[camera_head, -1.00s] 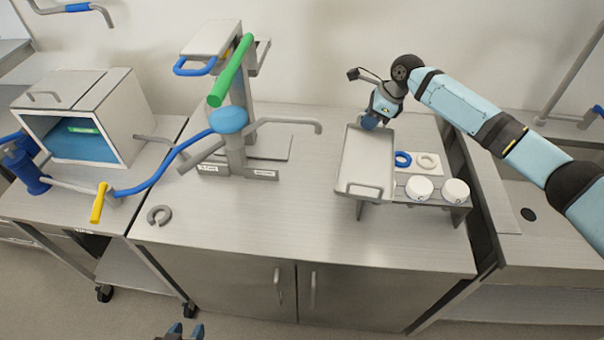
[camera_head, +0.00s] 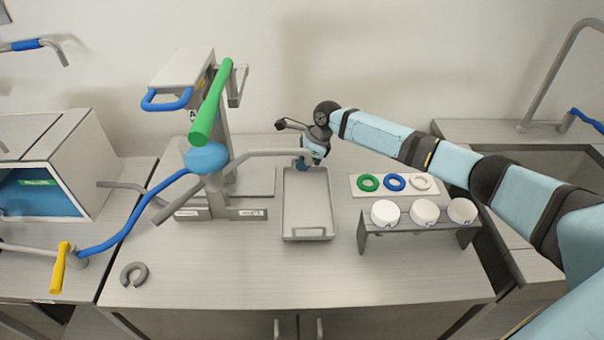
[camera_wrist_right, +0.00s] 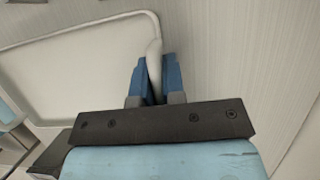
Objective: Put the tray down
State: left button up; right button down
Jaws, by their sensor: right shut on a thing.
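The shallow light-grey tray (camera_head: 308,208) is level over the middle of the counter, between the filling machine (camera_head: 215,165) and the small rack. It also shows in the right wrist view (camera_wrist_right: 75,75). My right gripper (camera_head: 303,165) is shut on the tray's far end. In the right wrist view its blue fingers (camera_wrist_right: 154,78) close on both sides of a pale handle or rim. The tray looks empty. Whether its underside touches the counter cannot be told. My left gripper is out of view.
A rack (camera_head: 415,222) with three white round containers stands to the right of the tray. Behind it a pale plate (camera_head: 353,187) holds green, blue and white rings. A grey open ring (camera_head: 134,274) lies at the counter's front left. The counter (camera_head: 230,270) in front is clear.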

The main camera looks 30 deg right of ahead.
notch_tip(320, 180, down, 4)
jog(key=shift+s+d+r, duration=0.1)
jog(key=shift+r, duration=0.15)
jog(key=c, duration=1.2)
grip_release()
jog(key=shift+r, duration=0.2)
jog(key=v, duration=1)
jog(key=shift+s+d+r+p, duration=0.1)
jog(key=shift+d+r+p, duration=0.05)
jog(key=shift+r+p, duration=0.15)
jog(key=shift+s+d+r, duration=0.1)
jog(key=shift+d+r, duration=0.1)
jog(key=shift+r, duration=0.3)
